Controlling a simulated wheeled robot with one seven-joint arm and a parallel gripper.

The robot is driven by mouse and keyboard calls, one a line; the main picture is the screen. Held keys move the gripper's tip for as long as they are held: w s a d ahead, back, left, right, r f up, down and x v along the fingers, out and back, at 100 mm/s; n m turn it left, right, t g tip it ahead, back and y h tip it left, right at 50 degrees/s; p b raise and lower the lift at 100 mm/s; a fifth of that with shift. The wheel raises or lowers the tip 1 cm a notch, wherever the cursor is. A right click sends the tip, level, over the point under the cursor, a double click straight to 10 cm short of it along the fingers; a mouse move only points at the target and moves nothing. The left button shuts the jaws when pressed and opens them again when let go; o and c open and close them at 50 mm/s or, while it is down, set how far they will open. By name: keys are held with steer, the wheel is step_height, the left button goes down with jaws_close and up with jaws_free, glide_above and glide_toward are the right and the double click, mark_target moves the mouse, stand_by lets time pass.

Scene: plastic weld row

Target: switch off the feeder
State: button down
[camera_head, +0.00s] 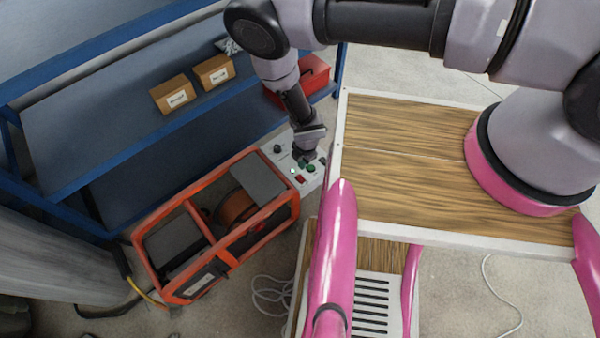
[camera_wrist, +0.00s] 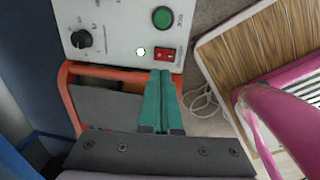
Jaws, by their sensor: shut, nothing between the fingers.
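The feeder (camera_head: 292,208) is an orange-framed machine with a reel inside, standing on the floor beside the shelf. Its white control panel (camera_wrist: 112,22) carries a red rocker switch (camera_wrist: 165,54), a lit pale-green lamp (camera_wrist: 141,51), a green round button (camera_wrist: 162,17) and a black knob (camera_wrist: 81,39). In the head view the red switch (camera_head: 299,179) shows just below my gripper (camera_head: 306,161). In the wrist view my gripper (camera_wrist: 163,74) has its teal fingers shut and empty, tips just below the red switch. I cannot tell whether they touch it.
A blue shelf (camera_head: 110,140) with two cardboard boxes (camera_head: 193,84) and a red bin (camera_head: 305,78) stands behind the feeder. My wood-topped base is close on the right. A white cable (camera_head: 270,294) lies on the floor.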

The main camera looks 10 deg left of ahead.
mark_target(299, 176)
steer(key=f, duration=0.8)
steer(key=shift+w+a, duration=0.35)
steer(key=shift+f, duration=0.1)
